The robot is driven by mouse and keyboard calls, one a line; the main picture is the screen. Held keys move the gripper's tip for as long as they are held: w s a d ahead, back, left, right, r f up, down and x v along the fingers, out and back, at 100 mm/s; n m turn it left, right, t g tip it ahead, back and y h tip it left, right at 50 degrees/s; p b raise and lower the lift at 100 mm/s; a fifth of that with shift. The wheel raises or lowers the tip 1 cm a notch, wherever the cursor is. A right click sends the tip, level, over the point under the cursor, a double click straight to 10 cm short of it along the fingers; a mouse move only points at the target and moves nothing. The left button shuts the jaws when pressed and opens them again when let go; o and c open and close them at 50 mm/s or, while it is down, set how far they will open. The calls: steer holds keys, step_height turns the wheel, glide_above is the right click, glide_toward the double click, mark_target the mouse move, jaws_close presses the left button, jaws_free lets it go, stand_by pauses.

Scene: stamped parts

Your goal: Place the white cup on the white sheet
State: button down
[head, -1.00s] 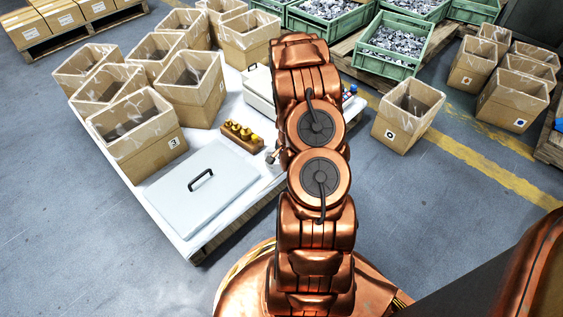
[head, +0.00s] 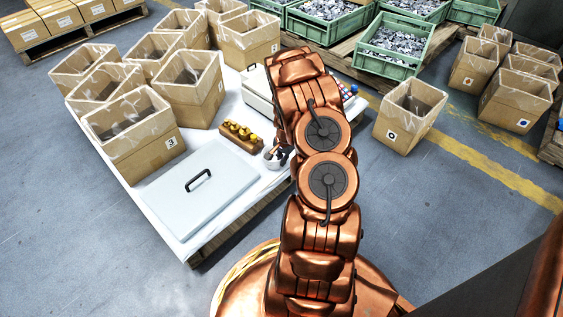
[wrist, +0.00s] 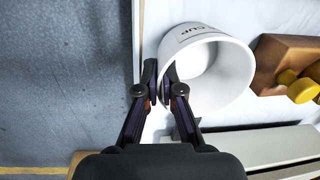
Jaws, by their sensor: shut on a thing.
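The white cup (wrist: 208,72), with dark lettering on its side, fills the upper middle of the wrist view. My gripper (wrist: 160,86) is shut on its wall, one finger inside the rim and one outside. In the head view the cup (head: 270,163) shows just left of my arm, partly hidden by my gripper (head: 279,153). The white sheet (head: 226,133) covers the low pallet, and the cup is over or on its near right part. I cannot tell whether the cup's base touches the sheet.
A wooden block with yellow-topped pieces (head: 240,136) stands close left of the cup. A pale flat panel with a black handle (head: 205,192) lies at the sheet's near end. Cardboard boxes (head: 142,158) crowd the left and far side. A pale case (head: 258,92) is partly behind my arm.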

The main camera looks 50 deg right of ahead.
steer(key=shift+f, duration=0.1)
steer(key=c, duration=1.3)
jaws_free()
